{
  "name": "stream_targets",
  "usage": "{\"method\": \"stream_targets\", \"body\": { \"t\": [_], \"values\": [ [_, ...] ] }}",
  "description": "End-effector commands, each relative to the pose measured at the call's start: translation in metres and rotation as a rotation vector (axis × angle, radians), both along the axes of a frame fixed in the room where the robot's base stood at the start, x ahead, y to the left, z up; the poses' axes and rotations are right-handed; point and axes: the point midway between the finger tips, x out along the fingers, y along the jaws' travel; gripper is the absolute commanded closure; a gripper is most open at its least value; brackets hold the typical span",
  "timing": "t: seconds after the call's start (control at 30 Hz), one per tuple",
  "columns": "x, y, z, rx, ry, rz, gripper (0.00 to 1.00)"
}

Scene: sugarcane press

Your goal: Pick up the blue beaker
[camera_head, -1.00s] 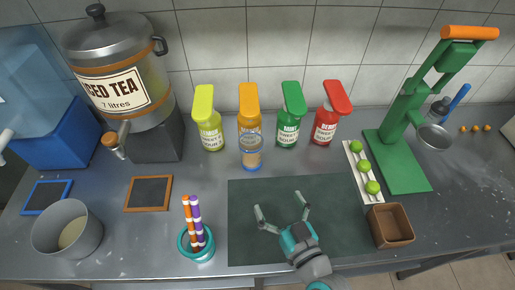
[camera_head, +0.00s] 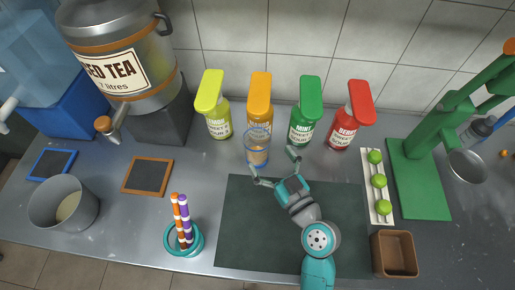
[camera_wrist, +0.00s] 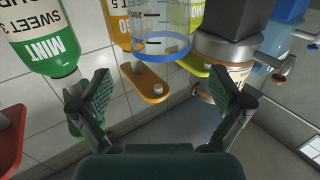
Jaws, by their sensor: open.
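The blue beaker (camera_head: 257,153), a clear cylinder with blue edging, stands upright on the counter in front of the orange syrup bottle (camera_head: 262,98). In the wrist view, which looks upside down, the beaker (camera_wrist: 161,42) shows its blue ring at the top middle, partly cut off by the frame edge. My gripper (camera_head: 273,161) is open and empty, just in front and to the right of the beaker. In the wrist view my gripper's two fingers (camera_wrist: 160,84) are spread apart, with the beaker beyond them and nothing between the pads.
The green mint bottle (camera_head: 303,125) stands right of the beaker, the yellow bottle (camera_head: 216,121) left and the red bottle (camera_head: 345,132) farther right. A strip with limes (camera_head: 371,206) and the green press (camera_head: 423,190) are at right. The dark mat (camera_head: 245,235) has free room.

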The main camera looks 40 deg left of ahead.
Motion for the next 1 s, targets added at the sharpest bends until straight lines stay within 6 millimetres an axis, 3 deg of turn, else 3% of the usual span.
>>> {"method": "stream_targets", "body": {
  "t": [0.03,0.2,0.47,0.73,1.0],
  "values": [
    [0.0,0.0,-0.01,-0.001,0.004,-0.001,0.0],
    [0.009,0.02,-0.005,0.0,0.0,0.001,0.0],
    [0.015,0.032,-0.005,0.0,0.0,0.001,0.0],
    [0.029,0.064,-0.004,0.0,0.0,0.001,0.0],
    [0.031,0.068,-0.005,0.0,0.001,-0.001,0.0]
  ]
}}
